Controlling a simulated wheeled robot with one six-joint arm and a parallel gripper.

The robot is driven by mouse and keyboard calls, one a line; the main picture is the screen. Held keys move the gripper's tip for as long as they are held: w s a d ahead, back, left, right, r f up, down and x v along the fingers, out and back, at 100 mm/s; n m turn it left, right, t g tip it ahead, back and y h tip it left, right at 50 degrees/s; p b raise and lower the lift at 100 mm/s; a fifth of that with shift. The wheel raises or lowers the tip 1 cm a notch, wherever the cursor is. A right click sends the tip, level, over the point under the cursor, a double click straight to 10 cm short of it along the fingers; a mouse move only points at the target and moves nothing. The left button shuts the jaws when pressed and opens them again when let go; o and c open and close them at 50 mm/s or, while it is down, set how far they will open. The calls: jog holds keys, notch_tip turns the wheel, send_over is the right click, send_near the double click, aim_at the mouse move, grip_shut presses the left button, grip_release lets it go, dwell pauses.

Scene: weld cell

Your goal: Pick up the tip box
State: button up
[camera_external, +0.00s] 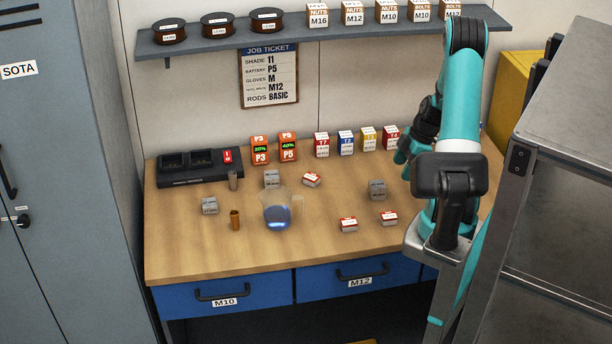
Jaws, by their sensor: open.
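No single box is readable as the tip box. Several small cartons marked T7 (321,145), T2 (346,143), T3 (369,139) and T4 (391,138) stand in a row at the back of the bench. Small red-and-white boxes lie nearer: one tilted (311,180) in the middle, two at the front right (348,224) (389,218). My gripper (402,157) is open at the right of the bench, just in front of the T4 carton, partly hidden by my arm. I see nothing held in it.
A charger (187,173) and orange batteries (260,150) are at the back. A shelf (290,35) hangs above; the front-left bench is clear.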

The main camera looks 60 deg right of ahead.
jog(key=s+d, duration=0.2)
jog(key=p, duration=0.3)
send_over(390, 215)
jog(key=s+d, duration=0.1)
notch_tip(390, 215, down, 12)
jog(key=shift+r, duration=0.1)
jog(key=shift+s+d+p+x, duration=0.15)
jog(key=shift+p+x, duration=0.5)
jog(key=shift+x, duration=0.65)
jog(key=shift+s+d+p+x, duration=0.1)
jog(key=shift+p+x, duration=0.5)
jog(key=shift+x, duration=0.75)
jog(key=c, duration=1)
jog(key=shift+c, duration=0.2)
